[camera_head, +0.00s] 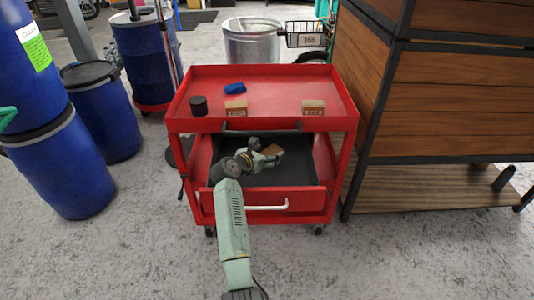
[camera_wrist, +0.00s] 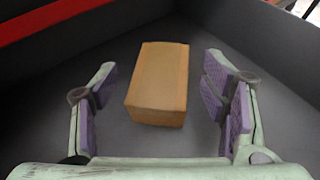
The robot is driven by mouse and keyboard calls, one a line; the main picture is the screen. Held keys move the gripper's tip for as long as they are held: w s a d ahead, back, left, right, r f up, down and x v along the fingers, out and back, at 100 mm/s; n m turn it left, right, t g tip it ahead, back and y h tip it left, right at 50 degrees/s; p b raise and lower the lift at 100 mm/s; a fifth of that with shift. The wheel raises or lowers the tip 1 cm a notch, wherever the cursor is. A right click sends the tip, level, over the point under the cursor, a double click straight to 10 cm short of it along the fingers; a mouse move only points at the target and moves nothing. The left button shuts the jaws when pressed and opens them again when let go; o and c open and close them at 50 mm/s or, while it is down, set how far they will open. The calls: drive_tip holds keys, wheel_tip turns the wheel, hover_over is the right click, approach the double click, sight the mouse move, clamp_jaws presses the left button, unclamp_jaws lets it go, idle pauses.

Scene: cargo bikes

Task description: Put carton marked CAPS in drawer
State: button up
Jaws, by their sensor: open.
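The drawer (camera_head: 300,174) of the red cart is pulled open, and its dark floor shows. A small brown carton (camera_wrist: 158,85) lies on that floor, and its marking cannot be read. It also shows in the head view (camera_head: 273,150), partly hidden by my gripper. My gripper (camera_wrist: 161,75) is open, with its purple-padded fingers on either side of the carton and a gap to each. In the head view my gripper (camera_head: 266,157) is low inside the drawer. Two more cartons, a left one (camera_head: 236,107) and a right one (camera_head: 313,107), stand on the cart's top tray; their labels are too small to read.
The top tray (camera_head: 283,83) also holds a dark cylinder (camera_head: 198,106) and a blue item (camera_head: 235,88). Blue drums (camera_head: 62,165) stand left. A wooden shelf unit (camera_head: 450,110) is close on the right. The floor in front is clear.

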drive_tip(key=shift+r, duration=0.1)
drive_tip(key=shift+s+a+r, duration=0.1)
drive_tip(key=shift+s+a, duration=0.05)
drive_tip(key=b+v, duration=0.1)
drive_tip(key=v, duration=1)
drive_tip(key=shift+s+a+r+b, duration=0.15)
drive_tip(key=shift+s+a+b, duration=0.1)
drive_tip(key=shift+b, duration=0.1)
drive_tip(key=shift+r, duration=0.1)
